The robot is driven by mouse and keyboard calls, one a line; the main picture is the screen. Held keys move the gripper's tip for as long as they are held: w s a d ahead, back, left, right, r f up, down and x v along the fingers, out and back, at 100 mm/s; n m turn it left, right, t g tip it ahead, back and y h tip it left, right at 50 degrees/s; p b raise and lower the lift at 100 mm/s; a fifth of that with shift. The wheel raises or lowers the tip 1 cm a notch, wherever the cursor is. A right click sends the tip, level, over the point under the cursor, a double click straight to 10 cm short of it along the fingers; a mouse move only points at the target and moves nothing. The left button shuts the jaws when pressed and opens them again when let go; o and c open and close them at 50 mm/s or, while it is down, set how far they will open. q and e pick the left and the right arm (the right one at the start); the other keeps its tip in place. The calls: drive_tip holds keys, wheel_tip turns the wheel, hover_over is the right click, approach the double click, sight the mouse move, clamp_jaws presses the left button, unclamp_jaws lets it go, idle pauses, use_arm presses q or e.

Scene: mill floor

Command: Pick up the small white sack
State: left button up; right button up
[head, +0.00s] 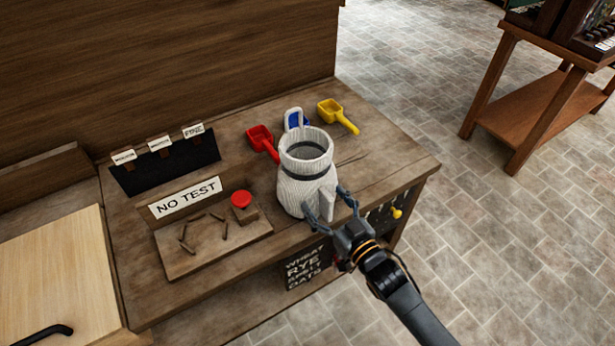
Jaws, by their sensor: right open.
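The small white sack (293,190) stands upright on the wooden bench, its top open and a dark band around its neck. My right gripper (324,202) is at the sack's lower right front side, with its fingers spread and pointing at it. One finger overlaps the sack's lower edge in the picture. I cannot tell whether either finger touches it. My left gripper is not in view.
Red (262,140), blue-and-white (294,120) and yellow (336,114) scoops lie behind the sack on the bench (385,150). Tiled floor lies open to the right.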

clamp_jaws()
drive_tip(key=shift+r, duration=0.2)
